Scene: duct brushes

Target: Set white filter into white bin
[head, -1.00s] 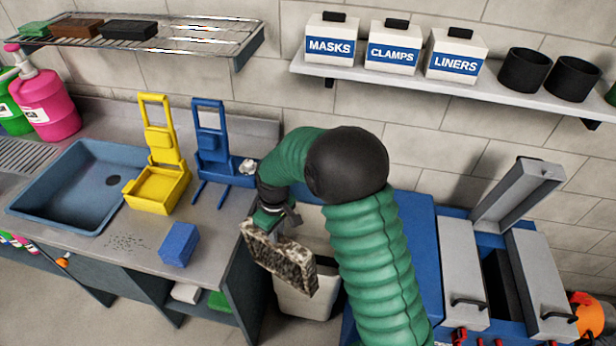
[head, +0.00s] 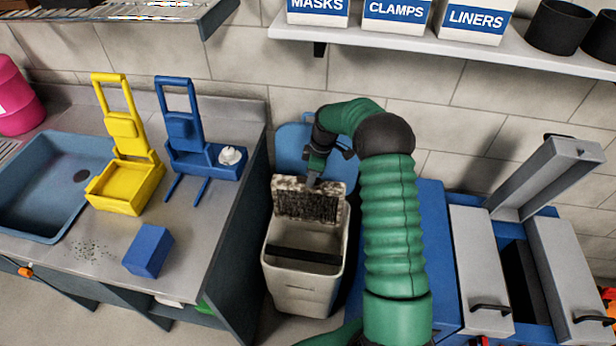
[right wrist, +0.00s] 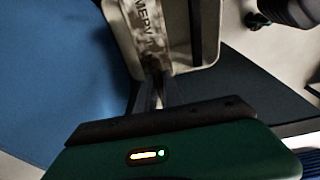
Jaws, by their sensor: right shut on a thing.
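The white filter (head: 308,200) is a flat panel with a pale, dirt-mottled frame and a dark grimy face. My right gripper (head: 312,180) is shut on its top edge and holds it roughly upright over the back of the bin's opening. In the right wrist view the gripper (right wrist: 158,85) grips the filter (right wrist: 150,35), whose edge carries partly readable lettering. The white bin (head: 300,290) stands on the floor beside the counter, open at the top, with a dark band across its inside. Whether the filter's lower edge is below the rim is hard to tell. My left gripper is not seen.
A counter at left holds a blue sink (head: 50,190), a yellow stand (head: 125,185), a blue stand (head: 200,160) and a blue block (head: 148,250). A blue unit with grey lids (head: 485,260) stands right of my arm. A shelf (head: 420,45) with labelled boxes is above.

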